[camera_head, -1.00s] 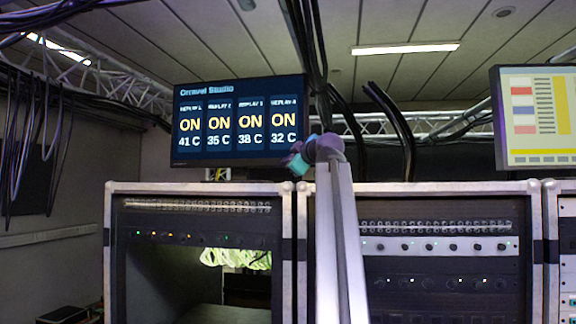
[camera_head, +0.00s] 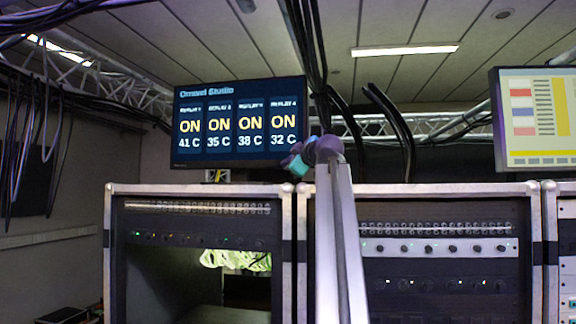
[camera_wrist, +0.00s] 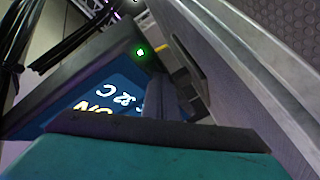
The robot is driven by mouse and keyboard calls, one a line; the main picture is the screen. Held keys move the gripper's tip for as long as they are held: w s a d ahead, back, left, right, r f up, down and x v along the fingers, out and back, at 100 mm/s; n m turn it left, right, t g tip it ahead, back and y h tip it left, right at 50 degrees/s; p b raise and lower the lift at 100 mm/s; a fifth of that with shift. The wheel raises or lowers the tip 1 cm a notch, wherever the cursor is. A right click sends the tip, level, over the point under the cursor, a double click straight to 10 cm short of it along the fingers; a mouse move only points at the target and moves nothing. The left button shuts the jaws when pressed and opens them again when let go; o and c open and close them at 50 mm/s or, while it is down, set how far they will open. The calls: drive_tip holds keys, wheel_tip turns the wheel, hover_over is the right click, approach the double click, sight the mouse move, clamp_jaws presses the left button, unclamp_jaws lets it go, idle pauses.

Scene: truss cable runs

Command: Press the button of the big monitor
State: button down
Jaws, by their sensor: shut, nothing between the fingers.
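A big dark monitor (camera_head: 240,122) stands above the left rack case. Its screen shows four panels reading ON, with temperatures of 41, 35, 38 and 32 C. My gripper (camera_head: 292,163), teal and dark, is beside the monitor's lower right corner, and the arm rises to it from below. The wrist view shows the monitor's screen (camera_wrist: 100,95) tilted and close, with a round green light (camera_wrist: 140,52) on its dark frame. The gripper is shut and empty. Whether it touches the frame cannot be told. No button can be clearly made out in the head view.
Two rack cases, left (camera_head: 200,187) and right (camera_head: 430,188), stand below. Black cables (camera_head: 312,70) hang just right of the monitor, near my gripper. A second monitor (camera_head: 535,115) with a yellow and white screen stands at the far right.

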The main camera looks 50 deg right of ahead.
drive_tip(key=shift+w+d+r, duration=0.1)
drive_tip(key=shift+d+r, duration=0.05)
drive_tip(key=shift+r, duration=0.1)
idle(1.2)
drive_tip(key=shift+f, duration=0.15)
drive_tip(key=shift+a+f+b, duration=0.25)
drive_tip(key=shift+f+b, duration=0.1)
drive_tip(key=shift+f, duration=0.05)
drive_tip(key=shift+s+a, duration=0.15)
drive_tip(key=shift+s, duration=0.1)
drive_tip(key=shift+s+a+r, duration=0.1)
drive_tip(key=shift+s+a, duration=0.35)
drive_tip(key=shift+a, duration=0.25)
drive_tip(key=shift+s+a+f, duration=0.1)
drive_tip(key=shift+s+a, duration=0.3)
drive_tip(key=shift+a, duration=0.25)
drive_tip(key=shift+s+a+r, duration=0.1)
drive_tip(key=shift+s+a, duration=0.35)
drive_tip(key=shift+a, duration=0.25)
drive_tip(key=shift+s, duration=0.1)
